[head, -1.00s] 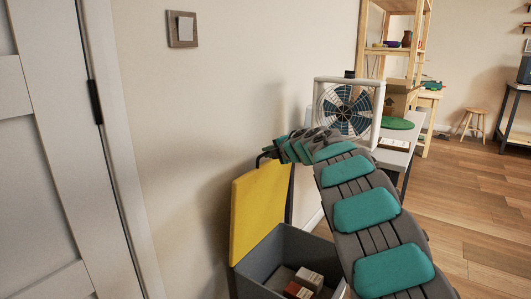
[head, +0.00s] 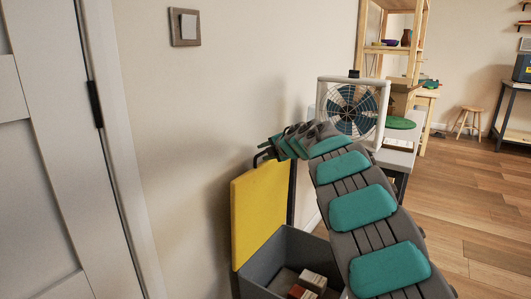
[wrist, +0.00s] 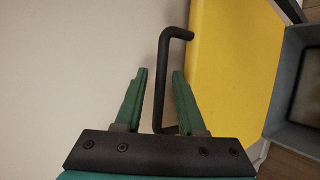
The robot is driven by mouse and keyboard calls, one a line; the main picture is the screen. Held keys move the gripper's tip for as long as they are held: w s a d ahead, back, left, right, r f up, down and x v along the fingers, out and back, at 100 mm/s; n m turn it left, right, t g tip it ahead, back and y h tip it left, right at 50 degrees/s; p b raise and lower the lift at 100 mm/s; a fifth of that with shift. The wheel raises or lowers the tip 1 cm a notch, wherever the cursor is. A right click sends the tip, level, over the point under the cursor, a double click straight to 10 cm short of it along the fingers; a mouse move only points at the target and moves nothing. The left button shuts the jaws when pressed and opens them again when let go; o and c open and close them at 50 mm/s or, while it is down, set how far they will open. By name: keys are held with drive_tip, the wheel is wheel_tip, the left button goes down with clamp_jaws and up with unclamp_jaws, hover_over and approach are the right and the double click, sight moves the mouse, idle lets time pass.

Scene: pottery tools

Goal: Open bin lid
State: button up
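The bin (head: 262,262) is a grey box at the bottom of the head view. Its yellow lid (head: 258,210) stands raised, nearly upright, near the wall, so the inside is exposed. In the wrist view the yellow lid (wrist: 232,60) fills the right half, with a black bar handle (wrist: 159,85) at its left edge. My gripper (wrist: 160,72) is open, its two green fingers apart on either side of the handle bar, with gaps visible. In the head view my gripper (head: 264,156) is at the lid's top edge, partly hidden by my arm.
Inside the bin lie small red and pale blocks (head: 312,281). A white door (head: 40,180) stands at left, and a wall switch (head: 185,27) is above. A box fan (head: 352,108) stands on a table behind my arm. Wooden floor (head: 480,200) is free at right.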

drive_tip(key=shift+o, duration=0.2)
drive_tip(key=shift+s+d, duration=0.1)
drive_tip(key=b+v, duration=0.1)
drive_tip(key=v, duration=0.6)
drive_tip(key=shift+s+r, duration=0.25)
drive_tip(key=shift+d, duration=0.1)
